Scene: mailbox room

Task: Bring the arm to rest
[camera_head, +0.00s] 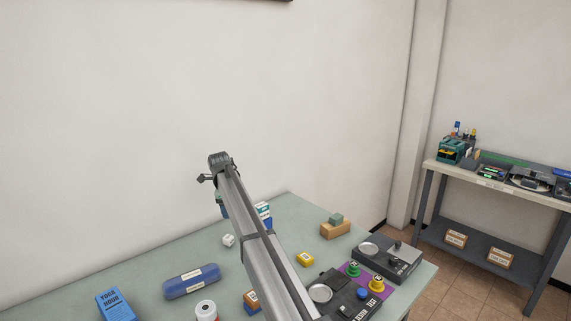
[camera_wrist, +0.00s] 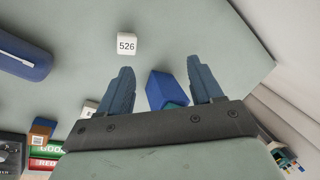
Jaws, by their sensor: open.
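My gripper (camera_wrist: 160,80) is open in the wrist view, with its two dark blue fingers spread apart. A blue block (camera_wrist: 167,88) shows between and beyond the fingers, partly hidden by the gripper body; neither finger is shut on it. In the head view my arm reaches up from the lower right over the table (camera_head: 130,275), and my gripper (camera_head: 222,208) hangs below its end, largely hidden. A white cube marked 526 (camera_wrist: 126,45) lies ahead of the fingers; it also shows in the head view (camera_head: 228,240).
A blue case (camera_head: 191,281), a blue box (camera_head: 116,305) and a white-and-red can (camera_head: 206,311) stand at the front. A wooden block (camera_head: 335,230), a yellow block (camera_head: 305,259) and a dark device (camera_head: 390,258) are to the right. A side bench (camera_head: 500,188) stands beyond.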

